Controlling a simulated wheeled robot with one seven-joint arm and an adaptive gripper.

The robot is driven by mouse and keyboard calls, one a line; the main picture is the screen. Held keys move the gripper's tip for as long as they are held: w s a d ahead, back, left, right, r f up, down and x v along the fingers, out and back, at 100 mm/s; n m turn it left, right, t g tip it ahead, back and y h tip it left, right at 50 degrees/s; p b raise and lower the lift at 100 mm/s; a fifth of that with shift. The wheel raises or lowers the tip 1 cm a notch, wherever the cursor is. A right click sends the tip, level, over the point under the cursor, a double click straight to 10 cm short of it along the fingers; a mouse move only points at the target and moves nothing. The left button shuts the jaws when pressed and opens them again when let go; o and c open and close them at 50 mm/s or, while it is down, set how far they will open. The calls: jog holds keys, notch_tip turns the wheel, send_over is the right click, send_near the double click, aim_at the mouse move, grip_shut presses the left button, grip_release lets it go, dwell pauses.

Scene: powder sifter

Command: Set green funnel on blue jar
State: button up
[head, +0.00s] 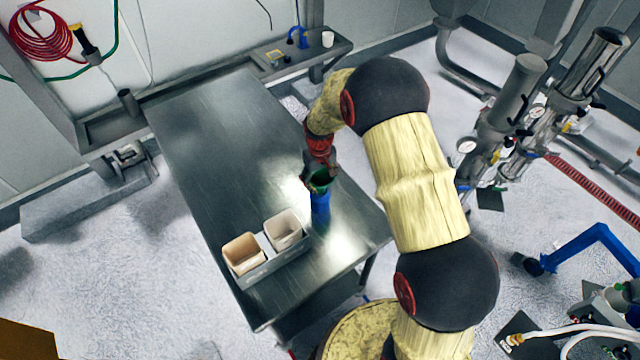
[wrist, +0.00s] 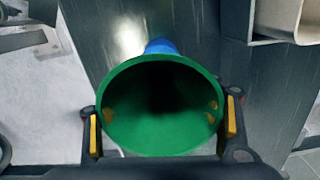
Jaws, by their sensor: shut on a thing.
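The green funnel (wrist: 160,142) is between the yellow-padded fingers of my gripper (wrist: 162,128) in the wrist view, its wide mouth toward the camera. In the head view the funnel (head: 320,178) shows as a small green patch at my gripper (head: 317,182). The blue jar (head: 320,208) stands upright on the steel table directly below the funnel. In the wrist view only a bit of the blue jar (wrist: 160,46) shows past the funnel's far rim. The funnel's lower end is hidden, so I cannot tell whether it touches the jar.
A grey tray (head: 275,265) with a tan bin (head: 243,254) and a whitish bin (head: 283,229) sits left of the jar near the table's front. The rest of the steel table (head: 215,130) is clear toward the back. Pipes and machinery stand at the right.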

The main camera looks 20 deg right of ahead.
jog(key=shift+f+b, duration=0.45)
jog(key=shift+f, duration=0.3)
jog(key=shift+r, duration=0.15)
jog(key=shift+r, duration=0.35)
jog(key=shift+r+p, duration=0.3)
jog(key=shift+p, duration=0.1)
jog(key=shift+f+b, duration=0.55)
jog(key=shift+f, duration=0.25)
dwell(1.0)
jog(key=o, duration=1)
jog(key=shift+r, duration=0.1)
notch_tip(320, 180, up, 11)
jog(key=p, duration=0.5)
jog(key=shift+p, duration=0.35)
